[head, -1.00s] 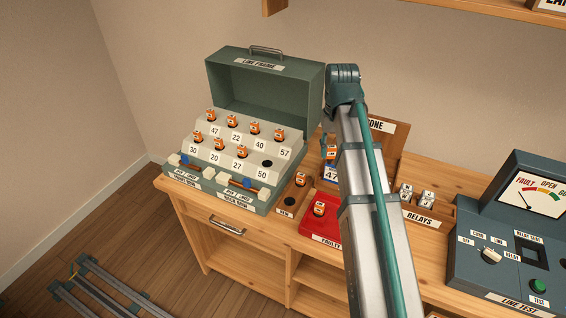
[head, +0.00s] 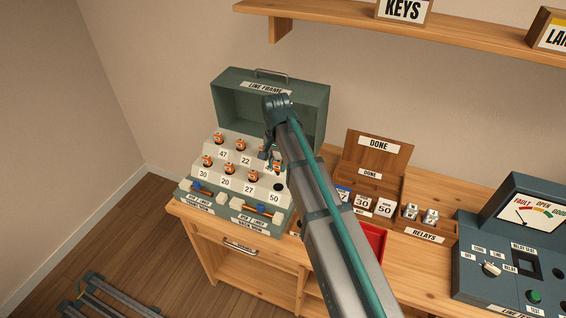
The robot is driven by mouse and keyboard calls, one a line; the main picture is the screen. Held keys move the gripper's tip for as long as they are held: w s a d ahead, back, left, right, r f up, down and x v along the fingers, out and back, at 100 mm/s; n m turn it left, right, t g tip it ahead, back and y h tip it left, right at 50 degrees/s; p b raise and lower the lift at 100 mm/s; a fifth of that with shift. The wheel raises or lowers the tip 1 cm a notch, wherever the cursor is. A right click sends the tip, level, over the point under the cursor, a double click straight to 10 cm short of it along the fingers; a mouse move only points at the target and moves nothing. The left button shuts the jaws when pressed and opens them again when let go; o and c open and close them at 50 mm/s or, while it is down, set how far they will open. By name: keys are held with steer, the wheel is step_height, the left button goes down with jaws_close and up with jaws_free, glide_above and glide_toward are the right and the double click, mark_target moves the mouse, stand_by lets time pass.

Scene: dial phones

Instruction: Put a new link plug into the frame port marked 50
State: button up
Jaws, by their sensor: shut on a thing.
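The line frame (head: 268,219) is a grey-green case with an open lid and stepped rows of numbered ports. The port marked 50 (head: 278,187), at the right end of the front row, shows as an empty dark hole above its label. My gripper (head: 274,158) is shut on an orange link plug (head: 277,167), just above and behind port 50, apart from the hole. The ports marked 30, 20 and 27 hold orange plugs, as do 47 and 22. My gripper and arm hide the ports marked 40 and 57.
Right of the frame stand the open DONE box (head: 377,150), several number tags (head: 362,203), the relays tray (head: 425,227) and the line tester (head: 510,245). My arm covers most of the red tray (head: 375,238) and the NEW holder. A shelf (head: 340,20) runs above.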

mark_target(278, 170)
steer(key=shift+f+b, duration=1.45)
steer(key=shift+f, duration=1.45)
steer(key=shift+f, duration=0.1)
steer(key=shift+f+b, duration=0.3)
steer(key=shift+f, duration=0.95)
steer(key=o, duration=1.3)
steer(key=shift+r, duration=0.1)
steer(key=shift+r+p, duration=2.45)
steer(key=shift+r, duration=1.25)
